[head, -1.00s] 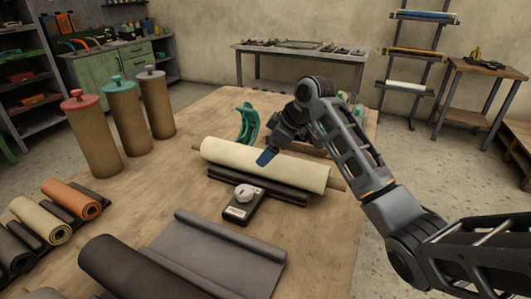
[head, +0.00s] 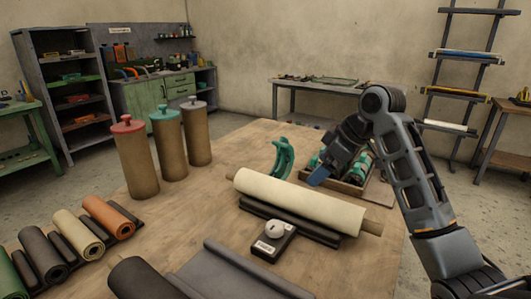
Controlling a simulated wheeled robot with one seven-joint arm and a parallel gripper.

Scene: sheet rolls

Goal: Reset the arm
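My arm reaches in from the right side of the head view, bent at the elbow with its end pointing down and left. My gripper (head: 318,177) is above the far side of the cream roll, in front of a tray of green pieces. Its blue tip shows, but the finger gap cannot be made out. Nothing is seen hanging from it. The cream roll (head: 300,202) lies on a dark cradle (head: 262,212) on the wooden table (head: 190,222).
A green clamp-like piece (head: 282,157) stands behind the roll, and a tray (head: 347,188) of green pieces lies under my arm. A small device (head: 272,242) sits in front. Upright tubes (head: 138,160) stand at left; small rolls (head: 108,215) and grey sheet (head: 235,275) lie nearer.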

